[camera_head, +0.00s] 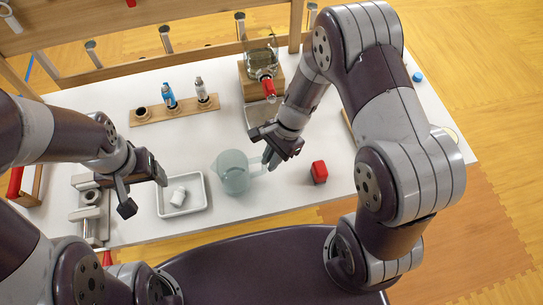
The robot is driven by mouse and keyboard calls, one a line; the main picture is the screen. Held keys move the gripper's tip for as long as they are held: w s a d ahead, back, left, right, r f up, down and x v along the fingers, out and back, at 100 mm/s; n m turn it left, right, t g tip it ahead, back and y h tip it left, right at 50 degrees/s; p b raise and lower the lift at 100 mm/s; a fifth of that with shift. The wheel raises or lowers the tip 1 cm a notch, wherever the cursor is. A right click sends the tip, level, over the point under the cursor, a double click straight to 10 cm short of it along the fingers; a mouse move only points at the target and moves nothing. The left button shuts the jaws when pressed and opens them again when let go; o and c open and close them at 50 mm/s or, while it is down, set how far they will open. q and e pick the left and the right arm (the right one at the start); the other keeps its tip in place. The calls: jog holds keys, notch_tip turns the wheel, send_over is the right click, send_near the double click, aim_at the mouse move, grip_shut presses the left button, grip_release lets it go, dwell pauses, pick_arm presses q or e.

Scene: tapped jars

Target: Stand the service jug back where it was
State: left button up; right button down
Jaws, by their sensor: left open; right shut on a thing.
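The service jug (233,176) is a pale grey-green, see-through jug near the middle of the white table, with its handle on the right. My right gripper (272,162) is shut on the jug's handle from above. The jug looks upright; I cannot tell whether its base touches the table. My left gripper (142,190) is open and empty, above the table beside the white tray. A tapped glass jar (262,60) with a red tap (268,87) stands on a wooden stand (245,84) behind the jug.
A white tray (203,203) holding a small white item (178,195) lies left of the jug. A red block (319,172) is to its right. A wooden rack (143,121) with blue and silver tools stands behind. A metal vise-like fixture (90,213) is at the left.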

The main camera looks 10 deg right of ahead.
jog(key=shift+f+b, duration=0.55)
jog(key=shift+f, duration=0.05)
dwell(0.9)
jog(key=c, duration=1)
grip_release()
jog(key=shift+c, duration=0.2)
jog(key=p+v, duration=0.7)
jog(key=v, duration=0.1)
dwell(0.7)
